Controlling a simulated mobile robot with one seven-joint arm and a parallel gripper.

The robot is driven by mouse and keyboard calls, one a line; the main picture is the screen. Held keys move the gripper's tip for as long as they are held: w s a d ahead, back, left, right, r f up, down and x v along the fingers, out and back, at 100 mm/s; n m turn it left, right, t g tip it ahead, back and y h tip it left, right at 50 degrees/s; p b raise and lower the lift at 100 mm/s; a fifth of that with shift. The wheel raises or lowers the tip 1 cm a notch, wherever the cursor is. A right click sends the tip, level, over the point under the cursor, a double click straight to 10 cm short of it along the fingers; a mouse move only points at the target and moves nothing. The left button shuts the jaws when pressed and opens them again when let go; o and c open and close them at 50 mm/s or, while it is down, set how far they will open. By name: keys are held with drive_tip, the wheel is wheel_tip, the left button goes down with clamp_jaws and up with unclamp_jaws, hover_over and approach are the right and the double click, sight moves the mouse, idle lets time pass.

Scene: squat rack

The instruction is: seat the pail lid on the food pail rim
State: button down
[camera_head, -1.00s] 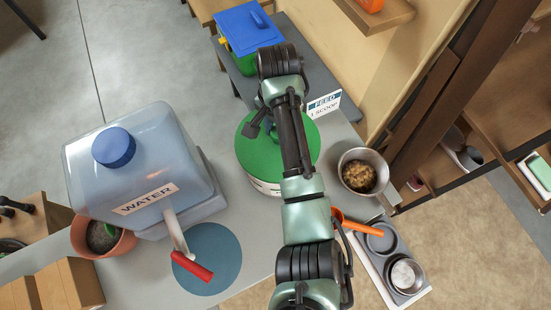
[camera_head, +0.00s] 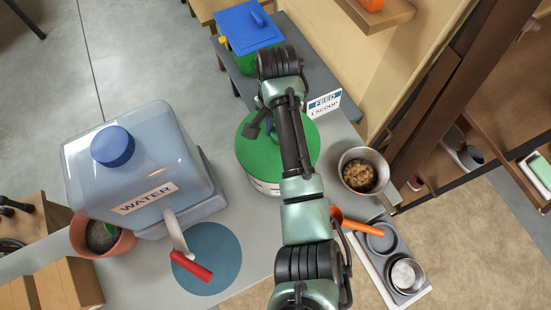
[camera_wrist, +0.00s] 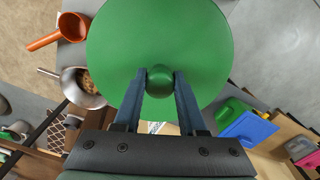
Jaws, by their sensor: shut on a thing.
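The pail lid (camera_head: 256,154) is a round green disc with a ball knob, seen on top of the food pail (camera_head: 266,187) in the head view. The pail is white, and only a strip of its side shows below the lid. My gripper (camera_wrist: 160,80) is shut on the lid's green knob in the wrist view, where the lid (camera_wrist: 160,35) fills the upper middle. I cannot tell whether the lid touches the rim all the way round.
A water jug (camera_head: 140,170) with a red tap stands at left. A metal pan of food (camera_head: 362,172), an orange scoop (camera_head: 355,225) and a tray of bowls (camera_head: 395,265) are at right.

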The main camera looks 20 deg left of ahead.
drive_tip(key=shift+f, duration=1.2)
idle(1.6)
drive_tip(key=shift+c, duration=2)
unclamp_jaws()
wheel_tip(320, 180, up, 12)
drive_tip(key=shift+f+p, duration=0.15)
drive_tip(key=shift+p, duration=0.8)
drive_tip(key=shift+r+p, duration=0.6)
drive_tip(key=shift+r, duration=0.05)
